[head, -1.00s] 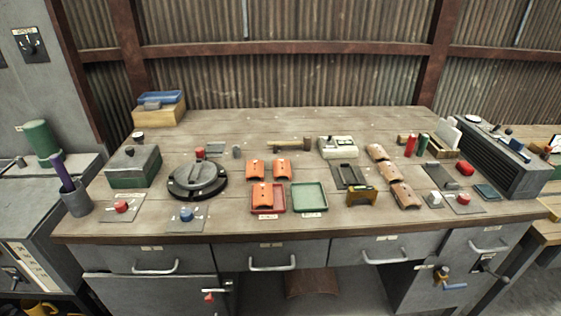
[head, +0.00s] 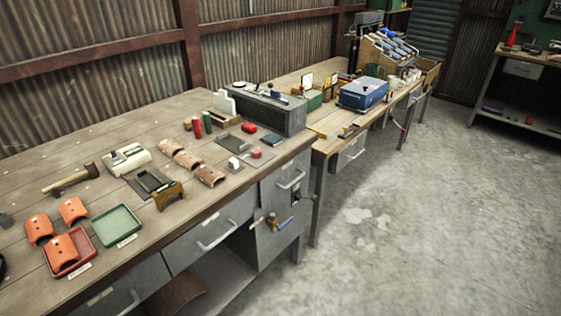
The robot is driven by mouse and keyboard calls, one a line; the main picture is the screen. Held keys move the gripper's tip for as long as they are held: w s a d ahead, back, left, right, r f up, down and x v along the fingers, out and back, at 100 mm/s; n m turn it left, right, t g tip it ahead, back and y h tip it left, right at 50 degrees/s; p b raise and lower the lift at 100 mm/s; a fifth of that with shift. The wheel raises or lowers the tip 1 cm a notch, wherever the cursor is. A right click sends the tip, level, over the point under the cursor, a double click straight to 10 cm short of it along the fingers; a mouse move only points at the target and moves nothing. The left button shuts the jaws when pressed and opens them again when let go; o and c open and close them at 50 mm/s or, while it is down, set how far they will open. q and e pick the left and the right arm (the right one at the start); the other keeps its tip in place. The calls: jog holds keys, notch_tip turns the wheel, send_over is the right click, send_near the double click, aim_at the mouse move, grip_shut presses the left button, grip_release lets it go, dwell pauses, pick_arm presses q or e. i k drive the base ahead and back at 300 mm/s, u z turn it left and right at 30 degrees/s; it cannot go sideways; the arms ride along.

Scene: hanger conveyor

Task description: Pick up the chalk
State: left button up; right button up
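I cannot pick out the chalk for certain in the head view. A small white piece (head: 233,163) sits near the front right of the near workbench (head: 110,181), but I cannot tell what it is. White upright pieces (head: 223,103) stand near the back right of that bench, also too small to tell. Neither of my grippers is in view.
The near bench holds a green tray (head: 117,226), a red tray (head: 82,262), curved orange tiles, a mallet (head: 70,181) and a dark ribbed box (head: 262,110). A second bench with a blue box (head: 362,93) stands beyond. The concrete floor (head: 430,220) at right is clear.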

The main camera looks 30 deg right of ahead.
aim_at(233, 162)
jog(key=z, duration=1.95)
jog(key=i, duration=1.9)
